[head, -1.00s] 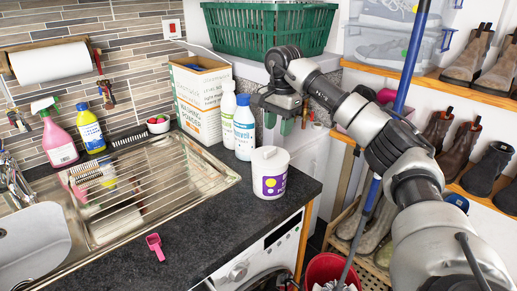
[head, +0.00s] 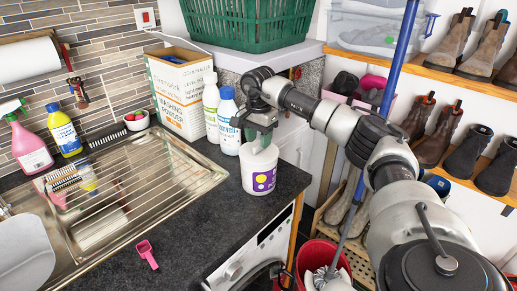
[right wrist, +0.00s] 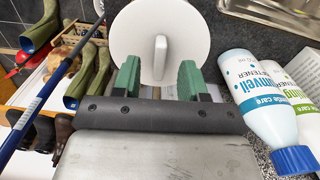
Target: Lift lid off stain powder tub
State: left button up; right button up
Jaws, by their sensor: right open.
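The white stain powder tub (head: 258,182) with a purple and yellow label stands upright on the dark worktop near its right edge. Its round white lid (right wrist: 152,22) is on it, with a thin upright grip (right wrist: 159,60) in the middle. In the head view my gripper hides much of the lid. My right gripper (right wrist: 158,78) is over the tub, pointing down, with its green fingers open on either side of the lid's grip. A gap shows on both sides. In the head view the right gripper (head: 262,143) is right above the lid. My left gripper is not in view.
A blue-capped bottle (head: 228,128) and a white bottle (head: 211,106) stand close behind the tub, beside a washing powder box (head: 181,92). A pink scoop (head: 147,254) lies on the worktop in front. The sink drainer (head: 130,190) is to the left.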

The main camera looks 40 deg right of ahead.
jog(key=shift+f, duration=0.9)
jog(key=shift+c, duration=0.3)
grip_shut()
jog(key=shift+r, duration=0.1)
